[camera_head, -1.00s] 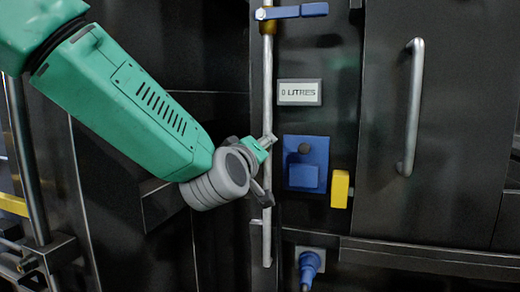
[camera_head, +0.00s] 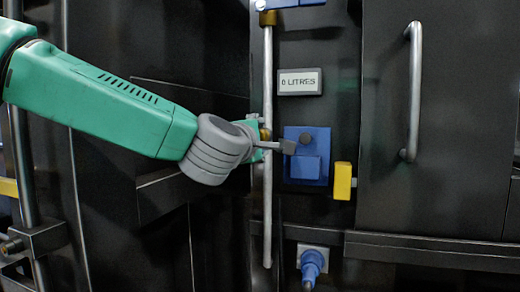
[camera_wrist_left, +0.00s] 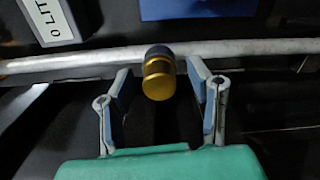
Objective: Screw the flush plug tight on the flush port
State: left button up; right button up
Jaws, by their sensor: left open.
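A short brass cylinder (camera_wrist_left: 158,80) with a dark rounded part (camera_wrist_left: 158,52) sits at the vertical silver pipe (camera_head: 267,205). I take it to be the flush plug at its port, but cannot tell where plug ends and port begins. In the head view only a sliver of brass (camera_head: 265,134) shows behind my fingers. My left gripper (camera_head: 270,140) is open. In the left wrist view the brass cylinder stands between its fingers (camera_wrist_left: 158,73), with a gap visible on each side. The pipe crosses behind it. My right gripper is out of view.
A display reading 0 LITRES (camera_head: 300,82) is above a blue box with a dark knob (camera_head: 307,170), close right of my fingers. A yellow block (camera_head: 342,181), a door handle (camera_head: 413,90), a blue connector (camera_head: 311,265) and a blue lever (camera_head: 285,3) are nearby.

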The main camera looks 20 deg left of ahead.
pick_arm(q)
jog(key=n+b, duration=0.3)
jog(key=shift+f+n, duration=0.15)
jog(key=shift+n, duration=0.15)
jog(key=shift+n+b, duration=0.8)
jog(key=shift+n, duration=0.1)
jog(key=n+b, duration=0.4)
jog(key=shift+n+b, duration=0.4)
jog(key=shift+r, duration=0.3)
grip_shut()
